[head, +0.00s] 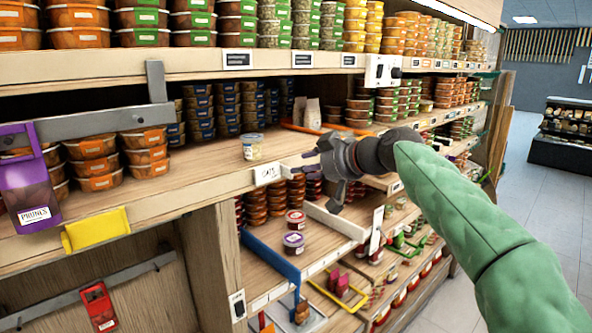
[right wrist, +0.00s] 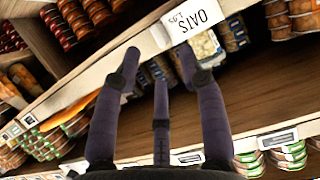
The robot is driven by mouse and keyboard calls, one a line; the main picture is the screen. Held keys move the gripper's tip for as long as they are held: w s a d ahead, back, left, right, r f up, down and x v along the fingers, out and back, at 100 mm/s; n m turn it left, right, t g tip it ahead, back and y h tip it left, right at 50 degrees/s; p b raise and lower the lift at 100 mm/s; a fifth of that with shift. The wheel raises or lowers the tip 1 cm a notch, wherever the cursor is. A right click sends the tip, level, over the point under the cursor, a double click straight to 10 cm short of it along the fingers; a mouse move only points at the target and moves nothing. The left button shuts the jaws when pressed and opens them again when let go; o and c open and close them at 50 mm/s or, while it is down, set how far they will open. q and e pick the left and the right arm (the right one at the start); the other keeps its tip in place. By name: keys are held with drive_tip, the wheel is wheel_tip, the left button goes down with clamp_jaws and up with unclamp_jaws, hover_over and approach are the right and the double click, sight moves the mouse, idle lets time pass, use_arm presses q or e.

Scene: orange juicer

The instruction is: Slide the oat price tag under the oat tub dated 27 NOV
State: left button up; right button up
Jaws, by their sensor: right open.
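The white oat price tag (head: 266,173) sits on the front edge of the middle shelf. A small clear oat tub (head: 252,147) with a pale label stands upright on that shelf, just behind and above the tag. It also shows in the right wrist view (right wrist: 204,46), partly hidden by a finger; its date is too small to read. My right gripper (head: 318,163) is open and empty, in front of the shelf edge, right of the tag. My left gripper is out of view.
Stacked orange tubs (head: 92,160) fill the shelf's left side, with a purple prunes holder (head: 27,185) and a yellow holder (head: 95,231) at its edge. Bare board (head: 190,183) lies left of the oat tub. A lower shelf holds jars (head: 293,243) beside a blue divider (head: 270,260).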

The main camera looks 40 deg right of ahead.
drive_tip(key=shift+v, duration=2.75)
